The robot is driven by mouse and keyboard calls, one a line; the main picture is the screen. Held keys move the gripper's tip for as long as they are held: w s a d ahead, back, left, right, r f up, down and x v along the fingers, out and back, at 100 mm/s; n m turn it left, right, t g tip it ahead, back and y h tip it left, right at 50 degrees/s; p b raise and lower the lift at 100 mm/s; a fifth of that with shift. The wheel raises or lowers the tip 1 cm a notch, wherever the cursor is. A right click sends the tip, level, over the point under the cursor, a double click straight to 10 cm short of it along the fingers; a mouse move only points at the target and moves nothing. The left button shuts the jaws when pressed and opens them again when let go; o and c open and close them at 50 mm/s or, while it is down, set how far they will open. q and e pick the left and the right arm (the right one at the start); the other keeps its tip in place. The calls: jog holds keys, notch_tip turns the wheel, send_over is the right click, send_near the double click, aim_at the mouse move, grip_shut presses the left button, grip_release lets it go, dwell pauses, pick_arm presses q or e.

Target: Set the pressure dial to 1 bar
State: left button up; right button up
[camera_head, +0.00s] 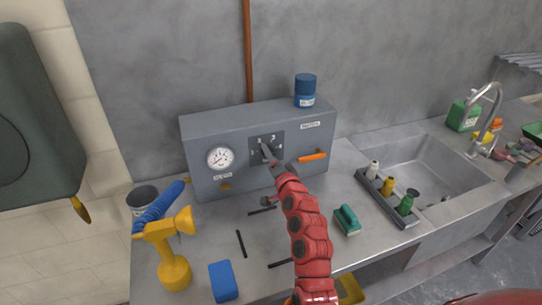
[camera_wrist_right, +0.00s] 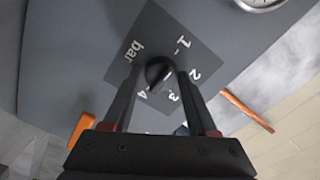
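The pressure dial is a black knob (camera_wrist_right: 158,72) on a dark square plate (camera_wrist_right: 190,38) marked "bar" and 1 to 4 in the right wrist view. In the head view the plate (camera_head: 278,138) is on the front of a grey box (camera_head: 235,124), partly hidden by my gripper. My right gripper (camera_wrist_right: 160,76) reaches to the knob with one finger on either side; narrow gaps seem to show between fingers and knob. It also shows in the head view (camera_head: 266,150). The knob's exact setting is unclear. My left gripper is not in view.
A round gauge (camera_head: 220,158) and an orange handle (camera_head: 313,157) are on the box front. A blue jar (camera_head: 305,90) stands on top. A yellow spray bottle (camera_head: 173,262), blue sponge (camera_head: 223,281), green brush (camera_head: 347,220) and bottle tray (camera_head: 388,205) are on the counter, left of the sink (camera_head: 425,165).

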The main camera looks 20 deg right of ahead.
jog(key=shift+o, duration=1.4)
jog(key=s+b, duration=0.2)
jog(key=s, duration=1.5)
jog(key=shift+s+d+b, duration=0.2)
jog(key=shift+d+b, duration=0.1)
jog(key=shift+b, duration=0.05)
